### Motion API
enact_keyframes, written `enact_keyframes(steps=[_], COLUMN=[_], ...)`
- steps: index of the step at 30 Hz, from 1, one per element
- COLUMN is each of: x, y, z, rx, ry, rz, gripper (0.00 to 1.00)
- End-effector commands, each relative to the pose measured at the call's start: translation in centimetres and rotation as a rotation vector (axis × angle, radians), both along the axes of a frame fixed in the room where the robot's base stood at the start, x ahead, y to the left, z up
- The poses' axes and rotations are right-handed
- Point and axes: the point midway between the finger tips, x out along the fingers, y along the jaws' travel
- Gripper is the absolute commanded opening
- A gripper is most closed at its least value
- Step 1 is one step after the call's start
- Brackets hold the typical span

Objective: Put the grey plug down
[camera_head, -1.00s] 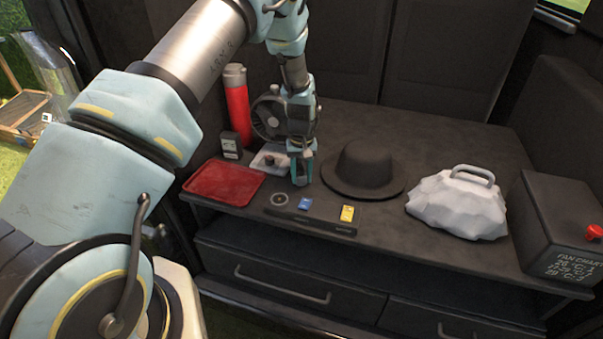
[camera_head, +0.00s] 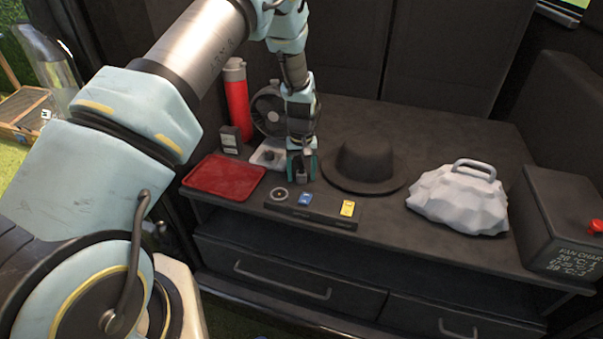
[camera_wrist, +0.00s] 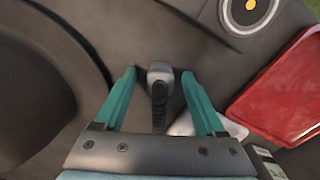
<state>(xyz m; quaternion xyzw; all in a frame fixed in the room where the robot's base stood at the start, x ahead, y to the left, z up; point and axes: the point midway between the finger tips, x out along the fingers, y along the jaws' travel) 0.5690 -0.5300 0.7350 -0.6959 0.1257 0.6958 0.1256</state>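The grey plug (camera_wrist: 160,75) with its black ribbed cable end sits on the dark worktop between my gripper's fingers in the wrist view. It also shows, small, below the fingers in the head view (camera_head: 302,179). My gripper (camera_wrist: 160,78) is open, with a visible gap between the plug and each teal fingertip. In the head view my gripper (camera_head: 302,172) is low over the worktop (camera_head: 440,143), between the red tray and the black hat. The rest of the cable is hidden by the gripper body in the wrist view.
A red tray (camera_head: 222,178) lies left and a black hat (camera_head: 365,170) close right. A dark strip (camera_head: 312,215) with a ring, blue and yellow pieces lies in front. A fan (camera_head: 268,112) and red cylinder (camera_head: 237,105) stand behind. A white lumpy handled object (camera_head: 460,205) is farther right.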

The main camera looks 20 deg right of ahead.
Motion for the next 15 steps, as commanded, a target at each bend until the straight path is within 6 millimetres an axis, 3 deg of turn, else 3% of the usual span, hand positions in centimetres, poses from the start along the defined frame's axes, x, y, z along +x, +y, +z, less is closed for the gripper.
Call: enact_keyframes(steps=[8, 15], x=[0.0, 0.1], y=[0.0, -0.1], z=[0.5, 3.5], rx=[0.000, -0.003], ry=[0.000, -0.003], rz=[0.000, -0.001], gripper=[0.72, 0.72])
